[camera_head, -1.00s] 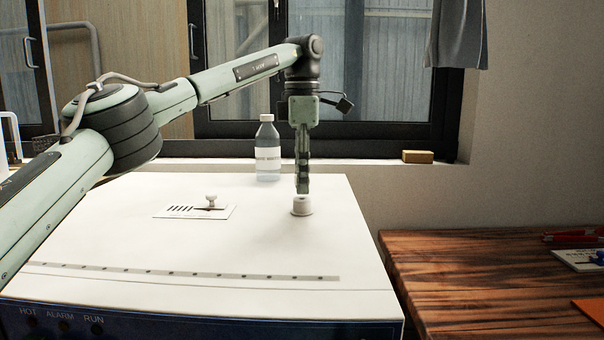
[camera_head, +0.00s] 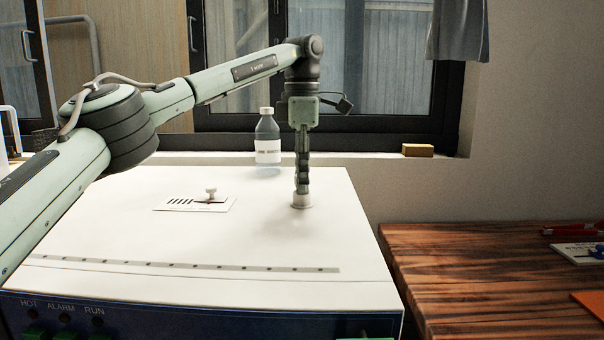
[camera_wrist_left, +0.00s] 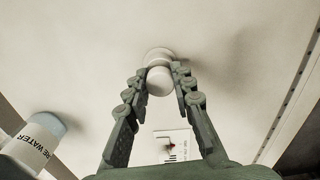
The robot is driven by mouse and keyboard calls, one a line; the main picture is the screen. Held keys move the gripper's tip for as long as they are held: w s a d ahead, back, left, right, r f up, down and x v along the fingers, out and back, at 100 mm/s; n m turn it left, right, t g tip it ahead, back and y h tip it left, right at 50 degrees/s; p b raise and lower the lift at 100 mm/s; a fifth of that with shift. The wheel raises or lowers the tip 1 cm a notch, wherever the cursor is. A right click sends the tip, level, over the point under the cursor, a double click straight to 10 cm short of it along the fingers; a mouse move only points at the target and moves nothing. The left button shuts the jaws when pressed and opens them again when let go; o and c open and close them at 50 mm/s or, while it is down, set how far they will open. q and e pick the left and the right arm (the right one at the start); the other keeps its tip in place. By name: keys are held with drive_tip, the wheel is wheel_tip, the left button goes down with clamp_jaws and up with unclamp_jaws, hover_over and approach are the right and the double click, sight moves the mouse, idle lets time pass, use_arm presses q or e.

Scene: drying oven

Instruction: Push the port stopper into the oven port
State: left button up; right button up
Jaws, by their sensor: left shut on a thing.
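The oven's pale top (camera_head: 110,235) carries a low white round port (camera_head: 301,205) near its right rear. My left gripper (camera_head: 301,194) points straight down over it, with its fingertips at the collar. In the left wrist view, the gripper (camera_wrist_left: 168,80) is shut on the white rounded port stopper (camera_wrist_left: 158,81). A wider white rim (camera_wrist_left: 157,54), probably the port, shows directly beyond the stopper. Stopper and port overlap in that view. I cannot tell how deep the stopper sits. The fingers mostly hide the stopper in the head view. My right gripper is not in view.
A vent plate (camera_head: 180,204) with a small white knob (camera_head: 211,192) lies left of the port. A labelled water bottle (camera_head: 267,140) stands behind it, near the window. A wooden table (camera_head: 480,265) is at the right.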

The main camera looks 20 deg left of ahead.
use_arm(q)
drive_tip(key=shift+f, duration=0.25)
drive_tip(key=o, duration=0.8)
drive_tip(key=shift+o, duration=0.2)
wheel_tip(320, 180, up, 8)
drive_tip(key=shift+f, duration=0.25)
